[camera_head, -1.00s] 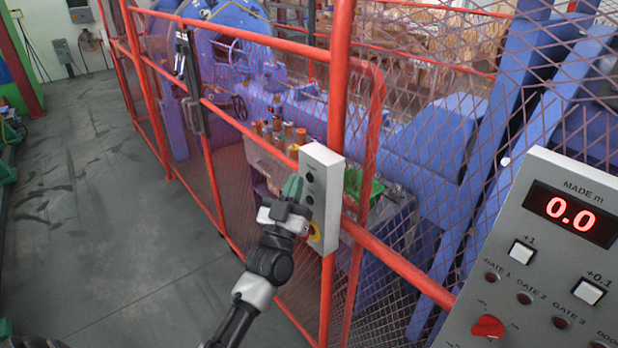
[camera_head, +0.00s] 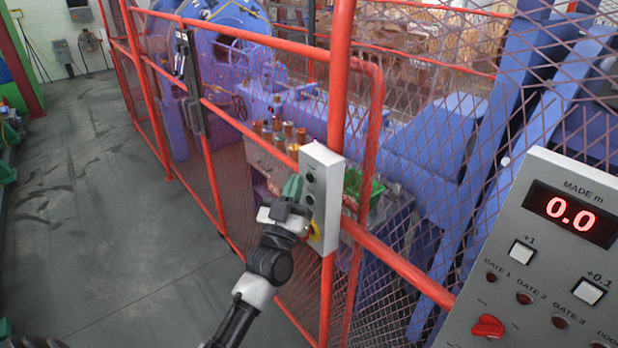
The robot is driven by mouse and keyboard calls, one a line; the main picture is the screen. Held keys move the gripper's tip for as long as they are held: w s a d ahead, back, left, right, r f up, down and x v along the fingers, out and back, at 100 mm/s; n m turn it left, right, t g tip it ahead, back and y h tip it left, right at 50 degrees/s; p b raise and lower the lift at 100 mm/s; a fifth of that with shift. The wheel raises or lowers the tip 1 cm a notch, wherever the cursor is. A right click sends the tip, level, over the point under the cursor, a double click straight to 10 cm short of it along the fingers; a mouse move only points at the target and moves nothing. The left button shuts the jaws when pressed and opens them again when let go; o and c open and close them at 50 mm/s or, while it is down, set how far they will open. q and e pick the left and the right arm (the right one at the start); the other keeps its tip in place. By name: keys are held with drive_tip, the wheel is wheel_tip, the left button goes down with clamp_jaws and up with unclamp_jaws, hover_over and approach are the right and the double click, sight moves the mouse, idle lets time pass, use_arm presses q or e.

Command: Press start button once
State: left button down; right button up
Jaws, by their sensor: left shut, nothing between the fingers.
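A grey button box (camera_head: 322,170) is fixed to a red post of the fence. Dark round buttons show on its upper face, and a yellow ring with a bit of red shows low on it. My left gripper (camera_head: 292,188) is shut and empty, with its green-grey fingertips at the left side of the box face, beside the dark buttons. I cannot tell whether the tips touch a button. The gripper hides part of the box's face, and no start label can be read. My right gripper is not in view.
A grey panel (camera_head: 543,255) at the lower right shows 0.0 on a red display (camera_head: 571,214), with white buttons and a red knob (camera_head: 488,326). The red mesh fence (camera_head: 221,185) guards the blue machine (camera_head: 440,139). The grey floor (camera_head: 110,215) at left is clear.

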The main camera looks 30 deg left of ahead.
use_arm(q)
drive_tip(key=shift+w, duration=0.2)
drive_tip(key=shift+w+d, duration=0.2)
drive_tip(key=shift+w, duration=0.05)
